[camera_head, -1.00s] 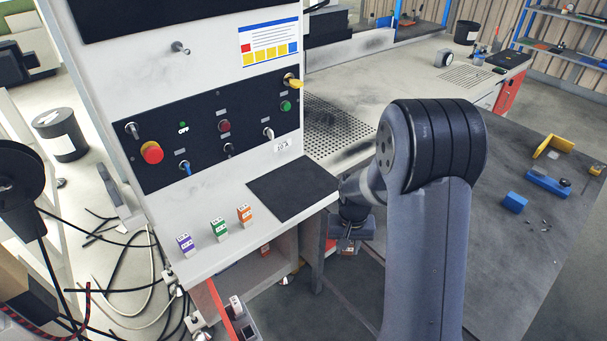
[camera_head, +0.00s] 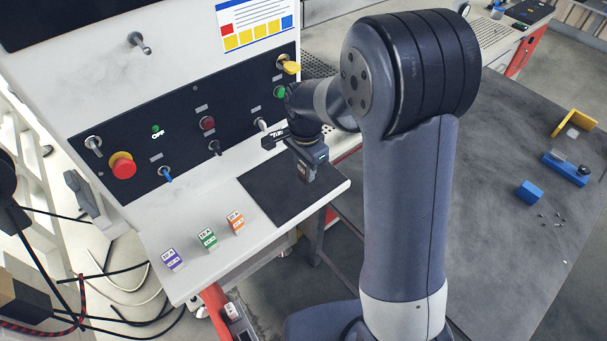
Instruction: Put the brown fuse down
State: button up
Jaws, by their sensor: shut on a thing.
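My gripper (camera_head: 308,176) points down over the right part of the dark mat (camera_head: 265,197) on the panel's white ledge. It is shut on the brown fuse (camera_head: 303,171), of which only a small part shows between the fingers. The rest of the fuse is hidden by the jaws. I cannot tell from this view whether the fuse touches the mat.
A purple fuse (camera_head: 172,259), a green fuse (camera_head: 208,239) and an orange fuse (camera_head: 236,222) stand in a row on the ledge (camera_head: 190,283) left of the mat. The panel (camera_head: 190,135) with switches and a red button (camera_head: 122,166) rises behind. The mat's left part is clear.

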aim_at(305, 182)
jog(key=shift+f+p, duration=0.3)
jog(key=shift+f, duration=2.5)
jog(key=shift+f, duration=0.3)
jog(key=o, duration=1)
jog(key=shift+r, duration=0.1)
jog(key=shift+c, duration=0.2)
jog(key=shift+r, duration=0.1)
jog(key=shift+r, duration=0.65)
notch_tip(305, 182, up, 11)
jog(key=shift+b, duration=0.85)
